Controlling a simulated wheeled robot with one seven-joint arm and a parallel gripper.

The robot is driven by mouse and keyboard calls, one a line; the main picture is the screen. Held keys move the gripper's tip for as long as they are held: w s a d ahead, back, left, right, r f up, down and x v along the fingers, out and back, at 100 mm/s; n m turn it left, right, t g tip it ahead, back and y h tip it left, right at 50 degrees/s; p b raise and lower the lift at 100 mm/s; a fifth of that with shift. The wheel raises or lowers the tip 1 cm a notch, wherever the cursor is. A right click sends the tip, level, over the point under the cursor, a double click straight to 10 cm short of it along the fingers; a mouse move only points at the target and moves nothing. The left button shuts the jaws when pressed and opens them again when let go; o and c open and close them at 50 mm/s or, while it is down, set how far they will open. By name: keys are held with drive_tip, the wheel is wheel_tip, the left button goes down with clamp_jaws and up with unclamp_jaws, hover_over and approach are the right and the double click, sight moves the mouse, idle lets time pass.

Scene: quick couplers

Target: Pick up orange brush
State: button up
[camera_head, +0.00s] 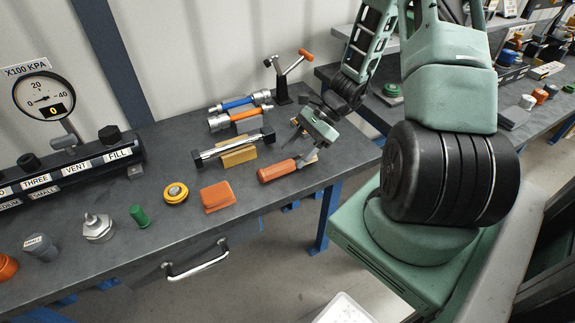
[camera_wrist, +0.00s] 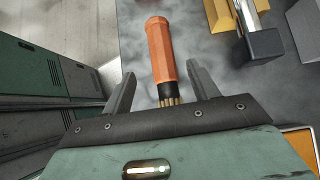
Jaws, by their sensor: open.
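The orange brush (camera_head: 277,171) lies on the grey workbench, near its front right edge, with its orange handle pointing left in the head view. In the wrist view the brush (camera_wrist: 161,52) shows with its handle pointing up and its dark collar and tan bristles between the fingers. My gripper (camera_head: 304,138) is above the bristle end in the head view. Its two fingers (camera_wrist: 160,75) are apart, one on each side of the brush, and hold nothing. The bristle end is partly hidden by the gripper body. I cannot tell the exact height of the fingertips over the bench.
A metal cylinder on a yellow block (camera_head: 238,156) lies behind the brush. An orange block (camera_head: 217,196) and a yellow round fitting (camera_head: 175,193) lie to its left. A stand with an orange-tipped lever (camera_head: 283,88) rises behind. The bench edge (camera_head: 330,185) is close on the right.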

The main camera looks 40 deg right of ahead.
sight(285, 163)
drive_tip(key=shift+p+x, duration=0.4)
drive_tip(key=shift+x, duration=2.45)
drive_tip(key=shift+w, duration=0.15)
drive_tip(key=c, duration=1.1)
